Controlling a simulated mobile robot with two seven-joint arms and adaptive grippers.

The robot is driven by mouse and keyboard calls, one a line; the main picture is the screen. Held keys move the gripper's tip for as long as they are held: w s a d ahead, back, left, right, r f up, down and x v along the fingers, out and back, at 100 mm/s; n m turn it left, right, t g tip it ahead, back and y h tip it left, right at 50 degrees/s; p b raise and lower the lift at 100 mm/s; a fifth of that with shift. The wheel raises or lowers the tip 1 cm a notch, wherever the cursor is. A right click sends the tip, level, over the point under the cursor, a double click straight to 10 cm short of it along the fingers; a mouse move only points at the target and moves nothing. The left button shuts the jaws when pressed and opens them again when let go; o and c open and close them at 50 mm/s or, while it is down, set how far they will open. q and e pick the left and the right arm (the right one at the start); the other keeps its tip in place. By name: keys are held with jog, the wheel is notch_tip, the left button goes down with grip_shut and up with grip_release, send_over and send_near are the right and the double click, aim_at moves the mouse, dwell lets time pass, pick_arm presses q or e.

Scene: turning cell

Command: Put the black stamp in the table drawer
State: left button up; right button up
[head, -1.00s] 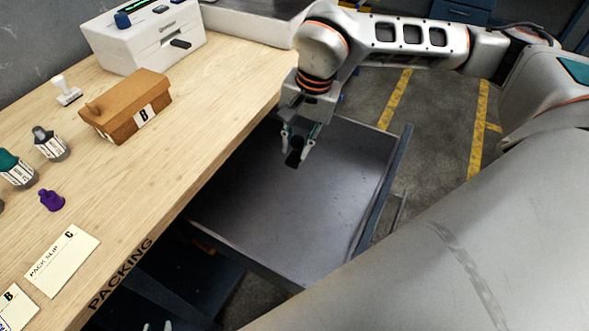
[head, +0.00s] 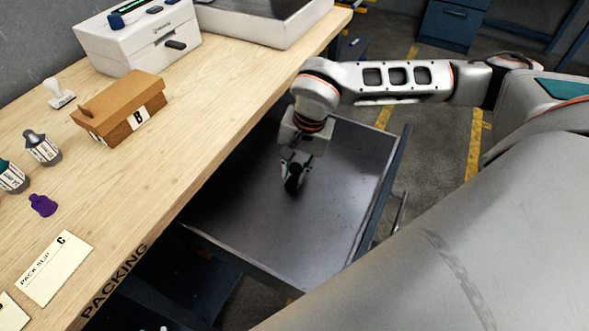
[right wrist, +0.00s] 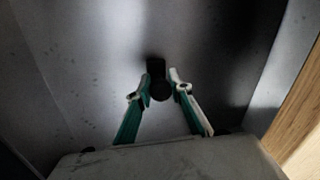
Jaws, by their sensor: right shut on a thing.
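The black stamp (head: 293,182) is between the fingertips of my right gripper (head: 297,174), which is shut on it. The stamp is inside the outline of the open table drawer (head: 330,215), low over its grey floor. I cannot tell whether it touches the floor. In the right wrist view, the stamp (right wrist: 160,84) shows dark between the two green-padded fingers of the gripper (right wrist: 160,88), with the drawer floor (right wrist: 90,70) behind.
The wooden packing table (head: 190,150) lies left of the drawer. On it are a brown box marked B (head: 120,108), a white stamp (head: 60,94), a purple stamp (head: 43,205), bottles (head: 42,148), a pack slip (head: 55,268) and a white machine (head: 140,38). The drawer is otherwise empty.

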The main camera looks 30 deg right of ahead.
jog(key=shift+f, duration=0.15)
jog(key=o, duration=0.9)
jog(key=r, duration=0.4)
jog(key=s+d+r+p, duration=0.1)
jog(key=r, duration=0.7)
jog(key=shift+s+d+p, duration=0.2)
jog(key=shift+s+p, duration=0.05)
jog(key=shift+p, duration=0.05)
